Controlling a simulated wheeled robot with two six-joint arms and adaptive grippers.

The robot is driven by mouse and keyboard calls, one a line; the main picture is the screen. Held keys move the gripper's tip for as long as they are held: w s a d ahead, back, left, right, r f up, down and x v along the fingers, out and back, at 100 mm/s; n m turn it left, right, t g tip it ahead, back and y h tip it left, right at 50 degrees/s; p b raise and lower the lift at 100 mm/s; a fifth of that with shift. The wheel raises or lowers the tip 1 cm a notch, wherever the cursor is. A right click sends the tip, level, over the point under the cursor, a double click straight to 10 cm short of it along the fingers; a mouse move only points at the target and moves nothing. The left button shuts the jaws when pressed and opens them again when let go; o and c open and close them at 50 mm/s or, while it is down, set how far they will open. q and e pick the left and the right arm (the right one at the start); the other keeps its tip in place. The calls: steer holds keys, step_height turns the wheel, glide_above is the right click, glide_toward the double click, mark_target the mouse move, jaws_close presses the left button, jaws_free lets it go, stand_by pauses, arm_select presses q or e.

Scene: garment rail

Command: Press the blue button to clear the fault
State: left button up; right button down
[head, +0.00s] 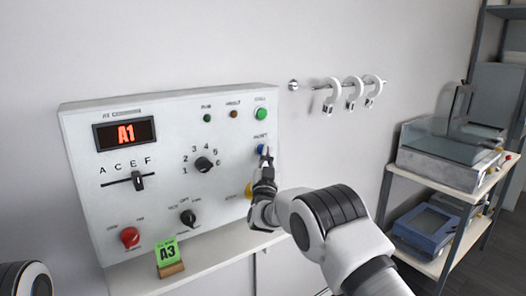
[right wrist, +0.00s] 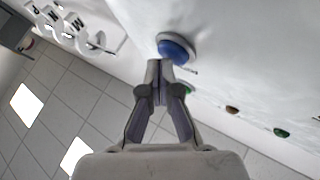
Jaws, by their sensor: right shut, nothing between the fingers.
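The blue button (head: 262,149) is on the right side of the white control panel (head: 85,190), below a green button. In the right wrist view the blue button (right wrist: 176,48) is a round dome in a pale collar, just beyond my fingertips. My right gripper (head: 265,165) is shut and empty, with its tips right at the button's lower edge in the head view. In the right wrist view the shut fingertips (right wrist: 158,68) overlap the button's near edge in the picture; I cannot tell whether they touch it. My left gripper is not in view.
The panel has a red A1 display (head: 126,134), a slider (head: 138,181), knobs, a red button (head: 130,237) and a yellow button (head: 248,190) near my gripper. A green A3 card (head: 168,253) stands on the ledge. White hooks (head: 353,92) and a shelf rack (head: 440,185) are at right.

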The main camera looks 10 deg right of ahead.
steer(key=shift+s+d, duration=0.15)
steer(key=shift+s, duration=0.4)
steer(key=s, duration=0.1)
steer(key=s+d, duration=0.1)
steer(key=s, duration=0.2)
steer(key=shift+s+d, duration=0.3)
steer(key=shift+d, duration=0.1)
